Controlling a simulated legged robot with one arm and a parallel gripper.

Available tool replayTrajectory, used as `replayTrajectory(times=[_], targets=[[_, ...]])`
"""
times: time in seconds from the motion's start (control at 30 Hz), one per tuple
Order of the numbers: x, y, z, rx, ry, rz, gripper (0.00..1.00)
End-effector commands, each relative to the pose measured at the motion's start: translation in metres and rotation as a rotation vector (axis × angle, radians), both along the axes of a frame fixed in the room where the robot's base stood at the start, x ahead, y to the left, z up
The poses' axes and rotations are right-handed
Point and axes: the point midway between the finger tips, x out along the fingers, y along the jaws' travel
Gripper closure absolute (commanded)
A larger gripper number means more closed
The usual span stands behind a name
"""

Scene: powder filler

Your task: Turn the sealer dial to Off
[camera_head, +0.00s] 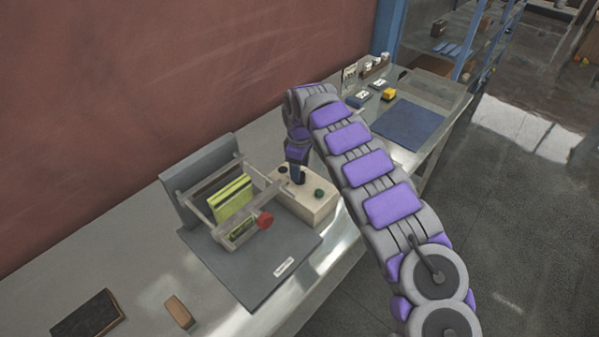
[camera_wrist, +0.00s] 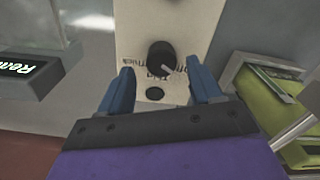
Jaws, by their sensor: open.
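The sealer is a cream box (camera_head: 315,203) on the bench, mostly beside a grey machine in the head view. In the wrist view its cream panel (camera_wrist: 203,22) carries a black dial (camera_wrist: 162,57) with a light pointer mark, angled toward the lower right. Printed labels flank the dial, but I cannot read them fully. A round black button (camera_wrist: 155,94) sits below the dial. My gripper (camera_wrist: 160,88) is open, with its two blue fingers on either side of the button, just short of the dial and apart from it. In the head view my gripper (camera_head: 297,174) is over the box.
A green knob (camera_head: 319,194) is on the box's right side. The grey machine (camera_head: 252,262) with a red knob (camera_head: 265,219) and yellow-green pack (camera_head: 232,197) stands left.

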Motion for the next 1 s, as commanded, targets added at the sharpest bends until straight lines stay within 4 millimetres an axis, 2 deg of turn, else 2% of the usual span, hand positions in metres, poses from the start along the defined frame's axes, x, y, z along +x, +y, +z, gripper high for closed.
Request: replayTrajectory(times=[0.03,0.3,0.5,0.7,1.0], targets=[[0.001,0.001,0.014,0.002,-0.005,0.001,0.36],[0.002,0.002,0.074,0.003,-0.003,0.002,0.36],[0.001,0.002,0.112,0.001,0.0,0.002,0.36],[0.001,0.003,0.132,0.0,0.003,0.003,0.36],[0.001,0.001,0.14,-0.002,0.004,-0.001,0.36]])
